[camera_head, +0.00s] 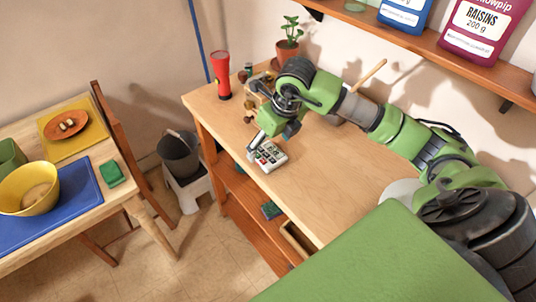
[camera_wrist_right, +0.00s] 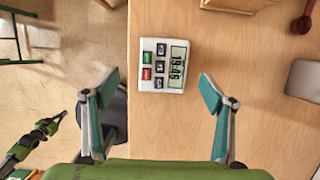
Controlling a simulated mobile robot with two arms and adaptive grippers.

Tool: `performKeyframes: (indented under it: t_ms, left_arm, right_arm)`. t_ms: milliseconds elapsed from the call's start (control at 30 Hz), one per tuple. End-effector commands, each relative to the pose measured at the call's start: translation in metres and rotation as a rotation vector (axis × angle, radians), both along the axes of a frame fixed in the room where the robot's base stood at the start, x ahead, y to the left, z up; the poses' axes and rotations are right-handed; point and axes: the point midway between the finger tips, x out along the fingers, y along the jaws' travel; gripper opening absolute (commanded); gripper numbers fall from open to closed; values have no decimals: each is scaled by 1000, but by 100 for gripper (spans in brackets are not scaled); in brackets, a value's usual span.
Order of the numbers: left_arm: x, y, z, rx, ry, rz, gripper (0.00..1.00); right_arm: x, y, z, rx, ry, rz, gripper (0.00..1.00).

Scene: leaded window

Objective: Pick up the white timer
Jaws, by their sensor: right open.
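The white timer (camera_head: 268,156) lies flat on the wooden counter near its left edge in the head view. My right gripper (camera_head: 268,138) is just above and beside the timer in the head view. In the right wrist view the right gripper (camera_wrist_right: 158,90) is open, its two teal-padded fingers wide apart, with the timer ahead of and between them and nothing held.
A red flashlight (camera_head: 221,75) and a potted plant (camera_head: 288,46) stand at the counter's back. A shelf with a raisins bag (camera_head: 485,30) hangs above. A table with a yellow bowl (camera_head: 29,188) and a chair (camera_head: 122,140) stand left.

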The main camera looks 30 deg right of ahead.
Motion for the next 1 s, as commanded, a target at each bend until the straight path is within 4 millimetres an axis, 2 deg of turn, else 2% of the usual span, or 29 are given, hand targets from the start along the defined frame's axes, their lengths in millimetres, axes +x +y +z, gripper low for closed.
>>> performKeyframes:
  t_ms: [167,300,600,767,1000]
  left_arm:
    - [-2,0,19,1,3,0,0]
    - [-2,0,21,1,3,0,0]
    - [-2,0,21,1,3,0,0]
    - [-2,0,21,1,4,0,0]
    - [-2,0,21,1,4,0,0]
  right_arm:
    - [4,-6,-23,0,9,-2,76]
    - [10,-5,-41,1,4,-1,76]
    - [12,-5,-47,-1,2,1,76]
    - [12,-5,-46,-1,2,0,35]
    - [12,-5,-46,-1,1,0,33]
